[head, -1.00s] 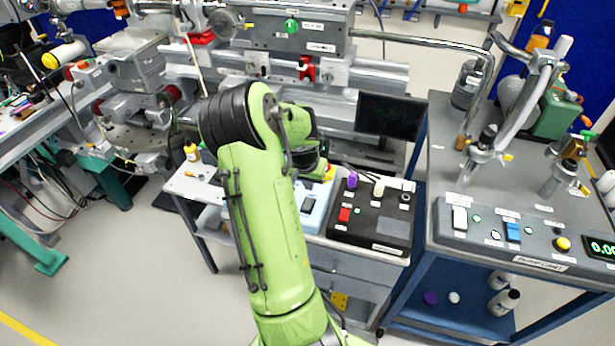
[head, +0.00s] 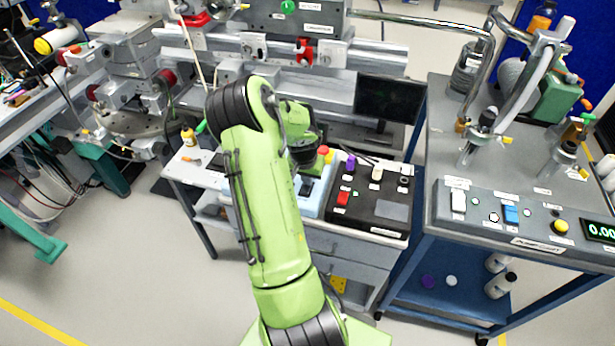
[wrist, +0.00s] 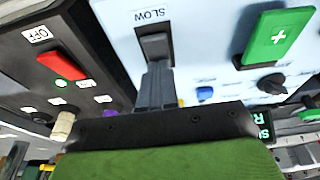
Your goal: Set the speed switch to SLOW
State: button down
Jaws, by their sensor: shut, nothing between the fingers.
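The speed switch (wrist: 154,44) is a dark rocker on a pale blue control box (wrist: 205,50). The word SLOW (wrist: 152,14) is printed upside down beside it in the wrist view. My gripper (wrist: 157,70) is shut and empty, its fingertips at the near end of the switch; I cannot tell whether they touch it. In the head view the blue box (head: 318,202) stands on the cart, partly behind my arm. The switch's exact tilt is unclear.
A black box (head: 377,222) with a red switch (head: 343,198) stands close on the right. A grey pump cart (head: 470,185) is further right.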

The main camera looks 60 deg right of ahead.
aim_at(304, 190)
jog(key=shift+a+f, duration=0.1)
jog(key=shift+a, duration=0.1)
jog(key=shift+s+a, duration=0.15)
jog(key=shift+a, duration=0.55)
jog(key=shift+r, duration=0.2)
jog(key=shift+d, duration=0.1)
jog(key=shift+r, duration=0.4)
jog(key=p+v, duration=0.3)
jog(key=shift+r, duration=0.35)
jog(key=a+r, duration=0.4)
jog(key=r, duration=0.4)
jog(key=shift+s+a+p, duration=0.3)
jog(key=shift+s+a, duration=0.05)
jog(key=shift+a, duration=0.05)
